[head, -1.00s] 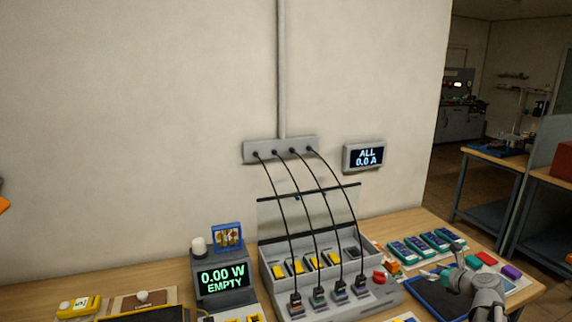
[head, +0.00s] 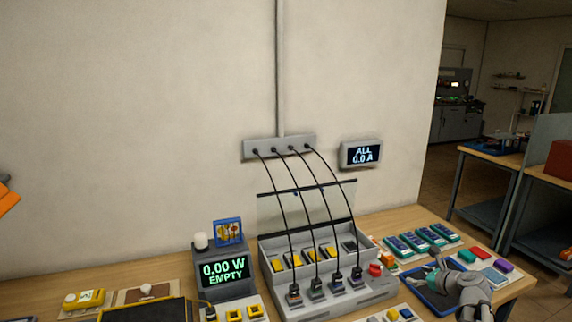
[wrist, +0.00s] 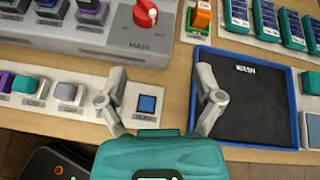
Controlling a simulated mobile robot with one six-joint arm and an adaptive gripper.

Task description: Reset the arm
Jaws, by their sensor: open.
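My gripper (head: 435,265) is at the lower right of the head view, above a dark tray with a blue rim (head: 424,298). In the wrist view its two grey fingers (wrist: 160,84) stand wide apart with nothing between them. A small blue square on a pale label (wrist: 147,104) shows on the bench below and between the fingers. The same tray (wrist: 291,95) lies to the right of the fingers. The teal body of my gripper fills the bottom of the wrist view.
A grey charger box (head: 325,298) with several black cables and a red knob (wrist: 145,13) stands left of the tray. Teal packs (head: 422,236) lie behind the tray. Small coloured blocks (wrist: 25,84) lie left of the fingers. A power display (head: 223,272) reads 0.00 W EMPTY.

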